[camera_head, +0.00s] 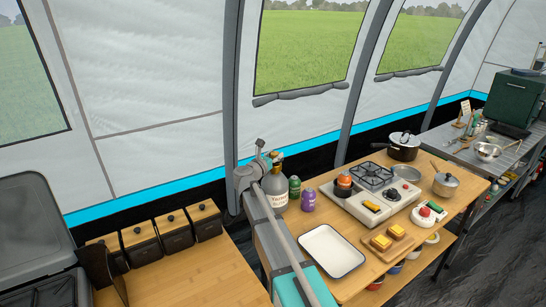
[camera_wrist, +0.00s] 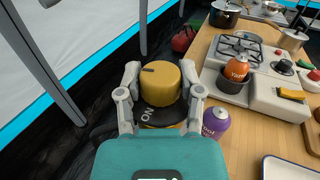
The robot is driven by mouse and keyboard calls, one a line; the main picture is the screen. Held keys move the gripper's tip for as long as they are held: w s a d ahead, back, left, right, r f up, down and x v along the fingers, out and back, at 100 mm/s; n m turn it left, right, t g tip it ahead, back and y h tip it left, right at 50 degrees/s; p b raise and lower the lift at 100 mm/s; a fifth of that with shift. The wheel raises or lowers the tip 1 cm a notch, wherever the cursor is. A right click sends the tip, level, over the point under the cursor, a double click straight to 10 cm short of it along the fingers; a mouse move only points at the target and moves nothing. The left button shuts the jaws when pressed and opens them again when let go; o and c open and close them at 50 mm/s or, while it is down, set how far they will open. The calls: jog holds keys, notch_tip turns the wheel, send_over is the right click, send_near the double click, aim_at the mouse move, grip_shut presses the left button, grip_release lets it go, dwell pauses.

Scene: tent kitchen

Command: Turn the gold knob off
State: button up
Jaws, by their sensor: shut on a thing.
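The gold knob (camera_wrist: 160,80) is a short round cap in the middle of the wrist view. It sits above a black disc whose lettering reads "ON" (camera_wrist: 147,113). My gripper (camera_wrist: 160,75) has one grey finger on each side of the knob and is shut on it. In the head view a pale gas bottle (camera_head: 279,194) with a dark label stands at the table's left end. My arm reaches up beside it and covers part of it.
A purple canister (camera_wrist: 215,121) stands close to my gripper's right finger. A green canister (camera_head: 294,187) is beside the bottle. The white stove (camera_head: 345,207), a white tray (camera_head: 332,251) and a black pot (camera_head: 404,147) are on the wooden table. The tent wall is behind.

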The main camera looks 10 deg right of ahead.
jog(key=shift+d+m+g+h, duration=0.1)
jog(key=shift+m+g+h, duration=1.1)
jog(key=shift+g+h, duration=0.3)
jog(key=shift+s+g, duration=0.1)
jog(key=shift+g, duration=0.2)
jog(key=o, duration=1.1)
jog(key=shift+d, duration=0.1)
jog(key=shift+o, duration=0.2)
jog(key=shift+a, duration=0.2)
jog(key=shift+s+a, duration=0.1)
jog(key=shift+a, duration=0.1)
jog(key=v, duration=1.1)
jog(key=shift+s, duration=0.15)
